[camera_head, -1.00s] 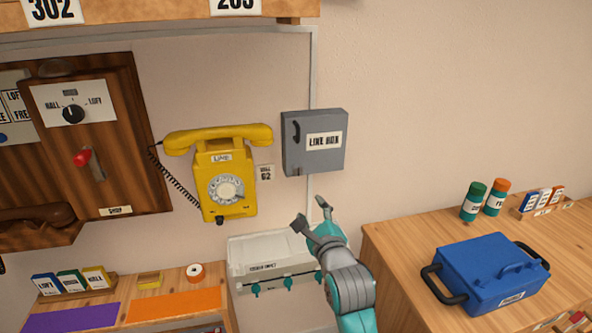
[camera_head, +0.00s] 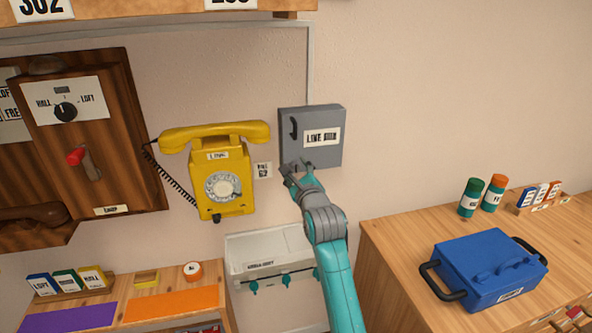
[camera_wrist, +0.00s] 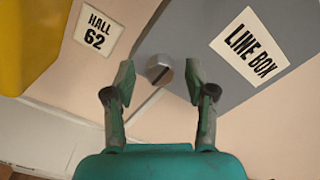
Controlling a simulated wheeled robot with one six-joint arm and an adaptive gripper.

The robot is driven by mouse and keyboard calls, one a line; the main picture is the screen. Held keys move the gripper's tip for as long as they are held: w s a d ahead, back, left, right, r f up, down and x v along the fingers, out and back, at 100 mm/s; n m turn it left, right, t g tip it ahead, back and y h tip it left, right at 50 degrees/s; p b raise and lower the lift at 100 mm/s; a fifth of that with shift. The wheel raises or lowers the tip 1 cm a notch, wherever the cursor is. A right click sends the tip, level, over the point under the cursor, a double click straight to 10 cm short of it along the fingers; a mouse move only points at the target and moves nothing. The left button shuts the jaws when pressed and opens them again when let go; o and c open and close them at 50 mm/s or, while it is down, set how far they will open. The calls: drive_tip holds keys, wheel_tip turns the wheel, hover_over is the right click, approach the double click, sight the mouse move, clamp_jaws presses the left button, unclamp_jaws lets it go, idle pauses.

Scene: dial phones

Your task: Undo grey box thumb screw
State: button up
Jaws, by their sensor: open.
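The grey line box (camera_head: 325,148) is fixed to the wall, with a black handle at its left and a "LINE BOX" label. Its thumb screw (camera_wrist: 159,69) shows in the wrist view as a round grey knob with a dark slot, at the box's lower edge. In the head view my gripper hides the screw. My gripper (camera_head: 293,168) is at the box's lower left corner. In the wrist view my gripper (camera_wrist: 159,78) is open, with one finger on each side of the screw. I cannot tell whether the fingers touch it.
A yellow dial phone (camera_head: 222,185) hangs just left of the box, with a "HALL 62" tag (camera_wrist: 98,28) between. A white unit with teal knobs (camera_head: 270,257) is below. A blue case (camera_head: 488,268) sits on the right wooden counter. The wall right of the box is clear.

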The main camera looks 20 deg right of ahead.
drive_tip(key=shift+w, duration=0.4)
drive_tip(key=shift+c, duration=0.2)
clamp_jaws()
